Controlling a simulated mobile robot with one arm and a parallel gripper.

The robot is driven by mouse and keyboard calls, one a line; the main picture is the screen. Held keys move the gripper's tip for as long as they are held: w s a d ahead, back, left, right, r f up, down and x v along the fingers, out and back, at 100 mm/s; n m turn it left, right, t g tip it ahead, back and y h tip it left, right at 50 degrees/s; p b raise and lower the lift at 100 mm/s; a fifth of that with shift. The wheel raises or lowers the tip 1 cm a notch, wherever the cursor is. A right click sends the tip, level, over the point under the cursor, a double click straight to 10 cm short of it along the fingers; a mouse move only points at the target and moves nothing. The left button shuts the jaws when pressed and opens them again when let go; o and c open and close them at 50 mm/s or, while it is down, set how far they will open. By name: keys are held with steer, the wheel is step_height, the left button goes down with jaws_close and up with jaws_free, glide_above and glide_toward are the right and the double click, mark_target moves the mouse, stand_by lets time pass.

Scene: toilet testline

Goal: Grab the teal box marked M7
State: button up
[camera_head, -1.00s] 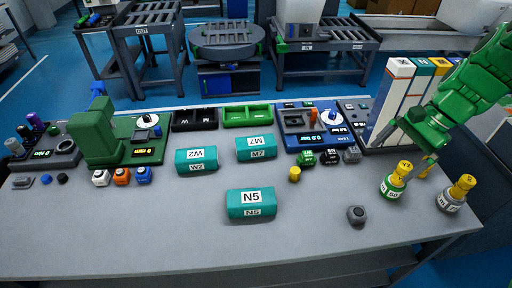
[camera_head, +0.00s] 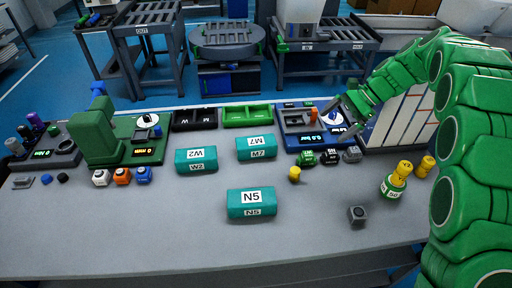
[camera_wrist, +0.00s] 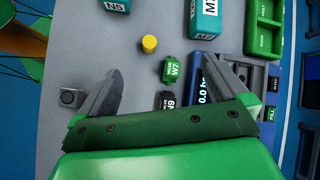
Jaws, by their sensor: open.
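The teal box marked M7 (camera_head: 256,148) lies on the grey table, right of the teal box marked W2 (camera_head: 196,160) and behind the teal box marked N5 (camera_head: 251,203). In the wrist view the M7 box (camera_wrist: 205,20) is at the top, partly cut off, beyond the right fingertip. My gripper (camera_head: 336,119) is open and empty, over the blue device to the right of the M7 box. In the wrist view my gripper (camera_wrist: 160,66) has its fingers spread wide, apart from the M7 box.
A green tray (camera_head: 247,116) lies behind M7. Yellow-capped bottles (camera_head: 396,182) stand at right. The table around N5 is mostly clear.

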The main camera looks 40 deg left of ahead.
steer(key=w+a+f+g+y, duration=0.1)
steer(key=a+f+g, duration=0.1)
steer(key=a+f, duration=0.55)
steer(key=m+g+y, duration=0.2)
steer(key=m, duration=0.1)
glide_toward(269, 140)
steer(key=x, duration=0.4)
steer(key=shift+s+a+f+g, duration=0.15)
steer(key=shift+a+f+g, duration=0.15)
steer(key=shift+a+f, duration=0.05)
steer(key=shift+x, duration=3.9)
steer(key=shift+a, duration=0.1)
steer(key=c, duration=1.1)
steer(key=shift+r, duration=0.1)
steer(key=shift+c, duration=0.2)
